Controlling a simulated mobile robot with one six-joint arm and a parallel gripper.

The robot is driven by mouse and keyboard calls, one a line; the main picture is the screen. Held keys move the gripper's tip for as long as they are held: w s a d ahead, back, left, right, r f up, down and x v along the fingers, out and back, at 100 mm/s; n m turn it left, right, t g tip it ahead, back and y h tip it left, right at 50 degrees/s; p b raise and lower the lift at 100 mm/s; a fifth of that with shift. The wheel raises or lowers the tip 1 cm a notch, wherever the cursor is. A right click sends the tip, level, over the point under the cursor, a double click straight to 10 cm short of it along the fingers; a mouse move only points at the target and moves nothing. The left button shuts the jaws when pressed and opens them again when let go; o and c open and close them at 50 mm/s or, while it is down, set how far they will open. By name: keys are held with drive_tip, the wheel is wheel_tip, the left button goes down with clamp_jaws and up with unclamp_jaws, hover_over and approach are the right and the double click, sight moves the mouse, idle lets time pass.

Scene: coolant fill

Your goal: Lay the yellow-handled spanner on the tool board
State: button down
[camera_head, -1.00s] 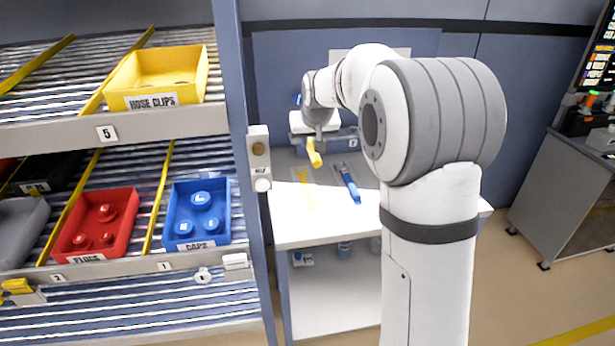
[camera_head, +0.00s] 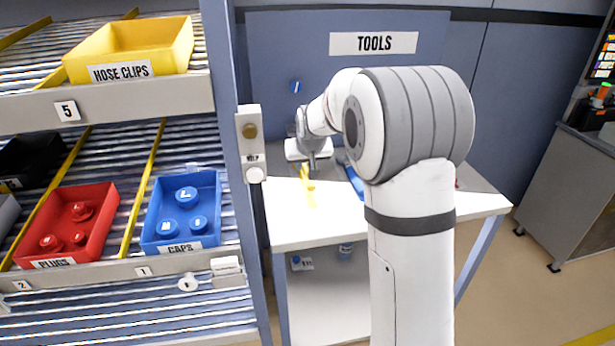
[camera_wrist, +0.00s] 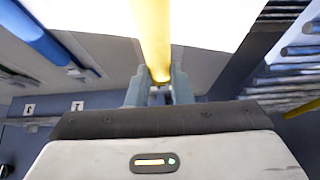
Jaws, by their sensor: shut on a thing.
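The yellow-handled spanner (camera_head: 306,178) is in my gripper (camera_head: 311,164), over the white bench near its grey rear part. In the wrist view, the yellow handle (camera_wrist: 152,35) runs from between the fingers (camera_wrist: 160,88) toward the top edge. The spanner's metal end is hidden, and I cannot tell whether the spanner touches the bench. A grey surface (camera_head: 285,162) at the back of the bench appears to be the tool board. A blue-handled tool (camera_head: 354,180) lies to the right and also shows in the wrist view (camera_wrist: 40,35).
A TOOLS sign (camera_head: 374,43) hangs on the blue panel behind the bench (camera_head: 295,225). A shelf post (camera_head: 232,150) stands close on the left. The rack holds a yellow HOSE CLIPS bin (camera_head: 130,50), a red PLUGS bin (camera_head: 70,225) and a blue CAPS bin (camera_head: 182,215).

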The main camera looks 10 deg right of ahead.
drive_tip(key=shift+f, duration=1.9)
drive_tip(key=shift+f, duration=0.15)
drive_tip(key=c, duration=1.3)
unclamp_jaws()
